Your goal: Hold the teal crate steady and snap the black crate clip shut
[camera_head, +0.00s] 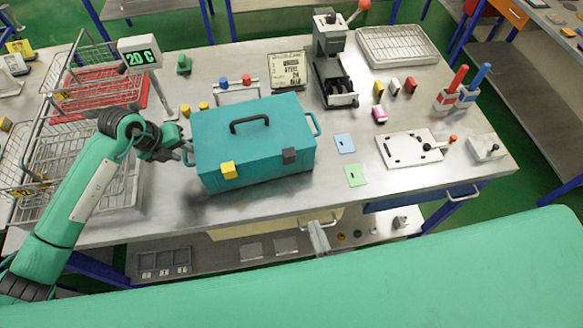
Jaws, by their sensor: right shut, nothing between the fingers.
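The teal crate (255,143) sits on the metal table with its lid down and a black handle (249,122) on top. The black clip (289,156) is at the right of its front edge; I cannot tell whether it is snapped shut. A yellow clip (228,170) is at the left of the same edge. My left gripper (183,153) is at the crate's left side handle; its fingers are too small and dark to tell whether they grip it.
Wire baskets (85,150) and a display reading 20 C (139,57) stand left of the crate. Blue and green cards (355,175), a white plate (409,148) and a grey press (331,60) are to its right. My green right arm covers the lower right.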

